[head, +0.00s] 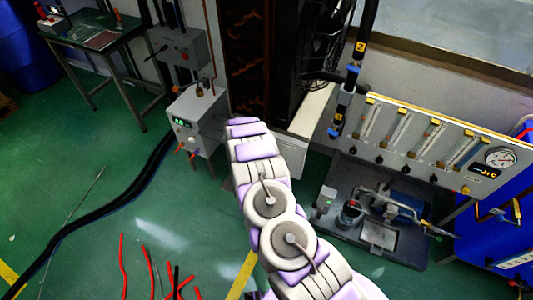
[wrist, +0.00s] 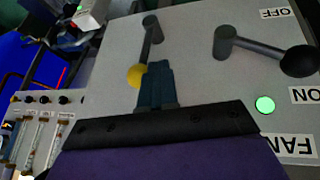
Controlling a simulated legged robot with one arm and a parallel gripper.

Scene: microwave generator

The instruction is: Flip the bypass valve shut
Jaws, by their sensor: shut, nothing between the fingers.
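In the wrist view my gripper (wrist: 157,72) is shut, its dark blue fingers reaching over a grey panel (wrist: 195,85). A dark lever (wrist: 151,44) with a yellow ball knob (wrist: 137,75) stands just beyond the fingertips; the knob is close beside their left side, and I cannot tell whether they touch. A second dark lever (wrist: 255,47) with a black ball knob (wrist: 298,61) is to the right. No label for a bypass valve is readable, so I cannot tell which lever it is. In the head view my arm hides the gripper.
The panel has a lit green button (wrist: 265,104) and upside-down OFF (wrist: 275,13), ON and FAN (wrist: 292,145) labels. In the head view a flowmeter panel (head: 430,143) with a gauge stands right, a grey box (head: 198,122) left. Cables (head: 110,208) lie on the open green floor.

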